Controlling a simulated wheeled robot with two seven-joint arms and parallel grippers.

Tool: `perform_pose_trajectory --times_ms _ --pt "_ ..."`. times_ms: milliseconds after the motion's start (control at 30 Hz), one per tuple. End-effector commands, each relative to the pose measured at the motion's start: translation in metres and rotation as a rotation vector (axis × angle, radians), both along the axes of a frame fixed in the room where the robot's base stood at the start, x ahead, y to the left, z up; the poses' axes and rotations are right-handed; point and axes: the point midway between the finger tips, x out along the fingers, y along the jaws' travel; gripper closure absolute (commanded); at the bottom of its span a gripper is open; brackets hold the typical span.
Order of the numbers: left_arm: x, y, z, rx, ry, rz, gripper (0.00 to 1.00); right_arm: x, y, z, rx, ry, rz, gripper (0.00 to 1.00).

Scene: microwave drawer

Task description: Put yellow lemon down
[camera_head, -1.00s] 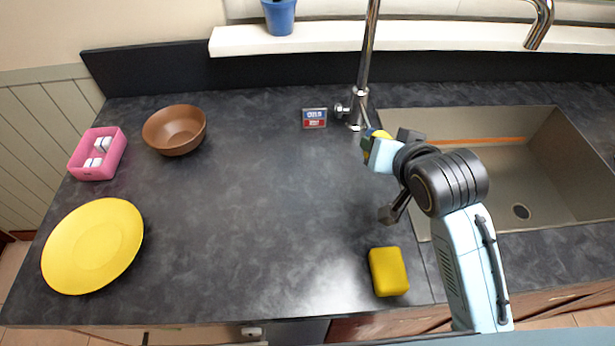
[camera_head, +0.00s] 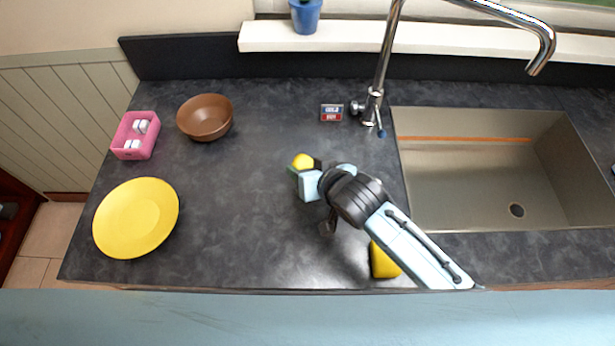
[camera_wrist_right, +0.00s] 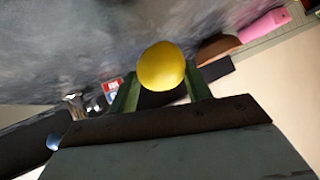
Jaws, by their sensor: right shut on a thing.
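The yellow lemon (camera_head: 303,161) is in my right gripper (camera_head: 305,170), over the middle of the dark countertop (camera_head: 235,225). In the right wrist view the lemon (camera_wrist_right: 162,66) sits between the two green fingers of the gripper (camera_wrist_right: 162,88), which is shut on it. Whether the lemon touches the counter is hard to tell. My left gripper is not in view.
A yellow plate (camera_head: 136,218), a brown bowl (camera_head: 205,117) and a pink box (camera_head: 135,134) with white items stand at the left. A yellow sponge-like block (camera_head: 383,262) lies near the front edge, partly behind my arm. The sink (camera_head: 470,190) and faucet (camera_head: 385,60) are at the right. The counter's middle left is clear.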

Motion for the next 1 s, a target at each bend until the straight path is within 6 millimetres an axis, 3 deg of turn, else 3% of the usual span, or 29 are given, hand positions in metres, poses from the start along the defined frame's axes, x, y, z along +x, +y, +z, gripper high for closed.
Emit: perform_pose_trajectory --times_ms 300,700,733,867,1000 --pt "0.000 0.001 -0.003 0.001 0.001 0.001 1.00 0.000 0.000 -0.037 0.000 -0.001 0.000 0.75" --pt "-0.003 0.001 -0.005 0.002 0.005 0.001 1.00 0.000 0.000 -0.042 0.002 -0.001 0.000 0.75" --pt "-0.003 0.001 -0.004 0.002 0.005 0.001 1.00 0.000 0.000 -0.041 0.001 0.000 -0.001 0.47" --pt "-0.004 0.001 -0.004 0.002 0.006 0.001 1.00 0.000 0.000 -0.041 0.000 -0.001 0.000 0.30" --pt "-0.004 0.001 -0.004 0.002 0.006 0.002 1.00 0.000 0.000 -0.041 0.000 -0.001 0.000 0.29"
